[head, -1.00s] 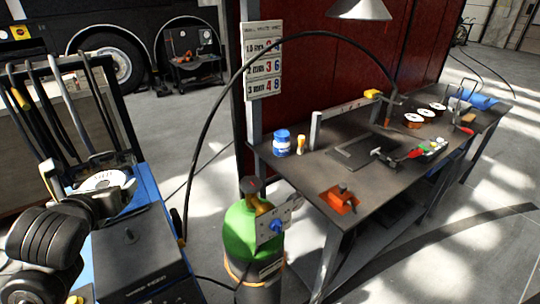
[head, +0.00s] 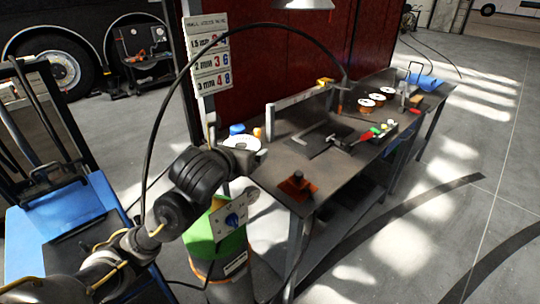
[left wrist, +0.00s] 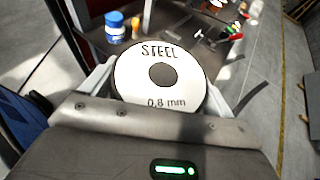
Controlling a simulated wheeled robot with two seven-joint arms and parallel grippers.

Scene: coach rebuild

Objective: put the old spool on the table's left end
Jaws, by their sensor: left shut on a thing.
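The old spool (left wrist: 128,75) is a white-faced disc marked "STEEL 0,8 mm" with a dark centre hole. It fills the middle of the left wrist view, between the fingers of my left gripper (left wrist: 155,85), which is shut on it. In the head view the spool (head: 240,140) shows partly behind my left gripper (head: 236,158), at the table's near left end. The dark table (head: 265,178) runs away to the right. Whether the spool touches the tabletop cannot be told. My right gripper is not in view.
Several white-topped spools (head: 366,102) stand farther back.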

